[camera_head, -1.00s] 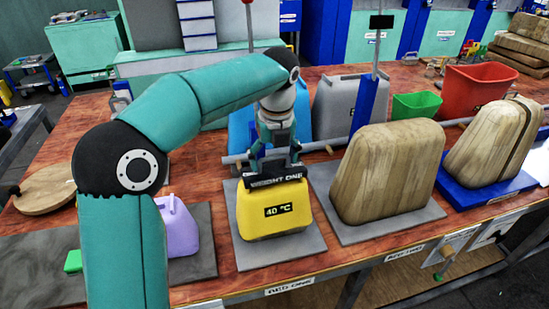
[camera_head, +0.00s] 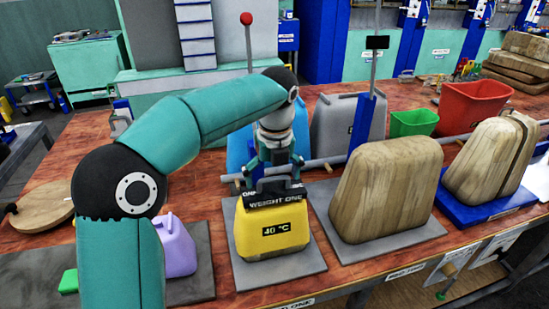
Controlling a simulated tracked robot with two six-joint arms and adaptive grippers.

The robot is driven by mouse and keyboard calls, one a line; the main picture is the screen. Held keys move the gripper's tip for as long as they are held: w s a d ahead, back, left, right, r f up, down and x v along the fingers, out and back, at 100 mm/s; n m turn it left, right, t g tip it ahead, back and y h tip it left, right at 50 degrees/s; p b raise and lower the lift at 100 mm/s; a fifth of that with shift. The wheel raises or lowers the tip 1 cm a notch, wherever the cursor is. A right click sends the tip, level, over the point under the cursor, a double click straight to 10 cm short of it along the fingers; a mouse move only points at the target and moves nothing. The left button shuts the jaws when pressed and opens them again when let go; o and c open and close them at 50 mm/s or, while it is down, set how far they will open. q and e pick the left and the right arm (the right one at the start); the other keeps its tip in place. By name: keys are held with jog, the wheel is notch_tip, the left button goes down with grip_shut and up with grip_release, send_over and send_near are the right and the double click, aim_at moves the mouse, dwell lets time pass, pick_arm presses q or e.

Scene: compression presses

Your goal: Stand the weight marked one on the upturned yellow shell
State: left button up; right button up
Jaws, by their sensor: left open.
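The black weight (camera_head: 277,199), marked "WEIGHT ONE", rests on top of the yellow shell (camera_head: 272,236). The shell carries a "40 °C" label and sits on a grey plate (camera_head: 306,263). The weight looks upright and in contact with the shell top. My left gripper (camera_head: 272,174) points down right over the weight, with its fingers open to either side of the weight's upper part. Whether the fingers touch the weight cannot be seen. My right gripper is out of view.
A wooden block (camera_head: 387,190) stands close on the right. A purple container (camera_head: 176,246) stands to the left. A blue shell (camera_head: 243,135), a grey shell (camera_head: 335,125) and a blue post (camera_head: 362,122) stand behind. Green (camera_head: 413,123) and red (camera_head: 474,104) bins are farther right.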

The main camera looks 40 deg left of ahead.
pick_arm(q)
notch_tip(320, 180, up, 11)
jog(key=d, duration=0.1)
jog(key=shift+s+r, duration=0.15)
jog(key=shift+s, duration=0.25)
dwell(0.3)
